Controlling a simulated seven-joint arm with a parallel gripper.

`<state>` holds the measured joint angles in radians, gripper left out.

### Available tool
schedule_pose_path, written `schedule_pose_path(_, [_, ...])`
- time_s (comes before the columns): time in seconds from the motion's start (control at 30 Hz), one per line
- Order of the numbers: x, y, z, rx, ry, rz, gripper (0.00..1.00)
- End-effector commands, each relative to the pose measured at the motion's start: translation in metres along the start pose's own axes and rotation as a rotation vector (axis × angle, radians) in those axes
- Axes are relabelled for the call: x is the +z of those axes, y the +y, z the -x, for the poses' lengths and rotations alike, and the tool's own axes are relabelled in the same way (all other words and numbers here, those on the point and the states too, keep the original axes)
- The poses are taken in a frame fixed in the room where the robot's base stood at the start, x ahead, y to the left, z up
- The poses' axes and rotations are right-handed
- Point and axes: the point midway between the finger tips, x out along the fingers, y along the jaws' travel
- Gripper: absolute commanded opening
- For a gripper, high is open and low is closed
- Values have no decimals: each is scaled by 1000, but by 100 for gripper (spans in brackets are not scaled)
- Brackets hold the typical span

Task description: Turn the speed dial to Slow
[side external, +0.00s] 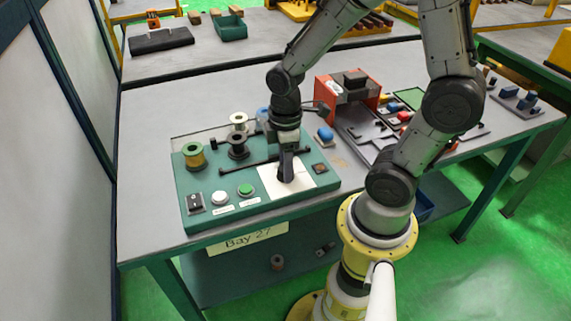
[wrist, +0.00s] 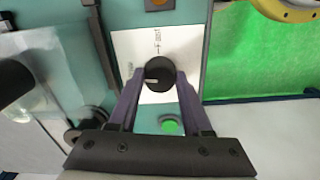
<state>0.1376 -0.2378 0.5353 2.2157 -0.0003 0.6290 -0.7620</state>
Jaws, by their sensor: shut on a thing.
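The speed dial (wrist: 159,74) is a round black knob with a pale pointer line, on a white label plate (wrist: 128,48) with small print that I cannot read well. In the wrist view the pointer line faces left. My gripper (wrist: 160,84) is shut on the dial, one finger on each side of it. In the side view my gripper (side external: 287,178) reaches down onto the white plate (side external: 308,184) at the right of the green panel (side external: 256,208), and the dial is mostly hidden behind the fingers.
A black bar (side external: 222,169) crosses behind the plate. A red machine (side external: 345,90) stands behind to the right.

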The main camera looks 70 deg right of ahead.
Motion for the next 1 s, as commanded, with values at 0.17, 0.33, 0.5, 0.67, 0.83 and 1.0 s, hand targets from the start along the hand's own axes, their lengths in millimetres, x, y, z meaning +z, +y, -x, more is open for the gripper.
schedule_pose_path(0.17, [-1, 1, 1, 2, 3, 93, 0])
schedule_pose_path(0.33, [-1, 1, 2, 3, 3, 147, 0])
schedule_pose_path(0.5, [-1, 1, 2, 3, 3, 172, 0])
schedule_pose_path(0.67, [-1, 1, 2, 3, 3, 178, 0])
schedule_pose_path(0.83, [-1, 1, 2, 3, 3, 178, 0])
schedule_pose_path(1.0, [-1, 1, 1, 3, 3, 178, 65])
